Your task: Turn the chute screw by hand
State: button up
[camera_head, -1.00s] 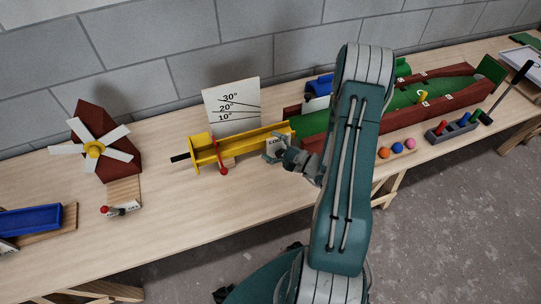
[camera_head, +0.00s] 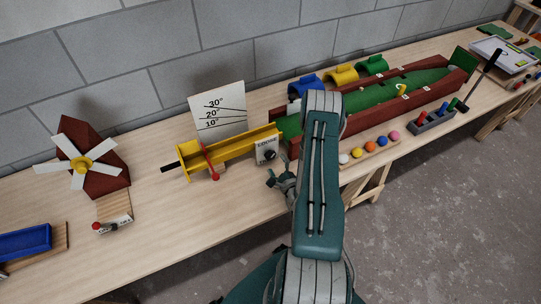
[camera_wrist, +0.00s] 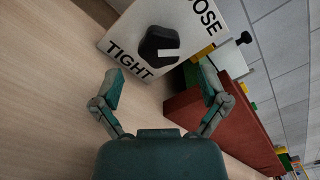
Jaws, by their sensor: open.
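The chute screw is a black knob (camera_head: 270,155) on a white block (camera_head: 262,147) at the right end of the yellow chute (camera_head: 232,150). In the wrist view the knob (camera_wrist: 157,44) lies ahead of my fingers, between the words LOOSE and TIGHT. A pale mark on the knob points right in that view. My gripper (camera_head: 277,181) is open and empty, in front of the block and a little below the knob. In the wrist view the fingers (camera_wrist: 160,84) are spread wide on the near side of the knob, apart from it.
An angle board (camera_head: 217,110) stands behind the chute, and a red-tipped lever (camera_head: 211,163) crosses it. A green lane with red walls (camera_head: 375,128) runs to the right. A row of coloured balls (camera_head: 370,148) lies in front. A windmill (camera_head: 90,160) stands left.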

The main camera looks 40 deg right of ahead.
aim_at(271, 158)
jog(key=x, duration=0.3)
jog(key=shift+w+a, duration=0.1)
jog(key=shift+w, duration=0.65)
jog(key=shift+d, duration=0.25)
jog(key=c, duration=1.2)
